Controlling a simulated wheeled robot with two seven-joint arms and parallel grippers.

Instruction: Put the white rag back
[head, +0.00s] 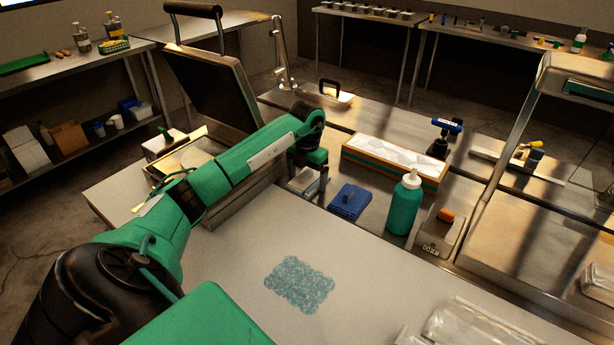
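My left arm reaches in from the left across the counter. Its gripper (308,178) points down over a small pale, whitish thing (301,183), which may be the white rag in or on a small holder. The gripper partly covers this thing, and I cannot tell whether the fingers are open or closed on it. A folded blue rag (349,201) lies just to the right of it, apart from the gripper. My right gripper is out of view.
A speckled blue-grey patch (300,284) marks the pale counter (377,287). A green bottle (405,205) stands right of the blue rag. A long wooden-sided box (394,163) lies behind. The press lid (213,88) stands raised at left. Clear wrapped packs (470,325) lie front right.

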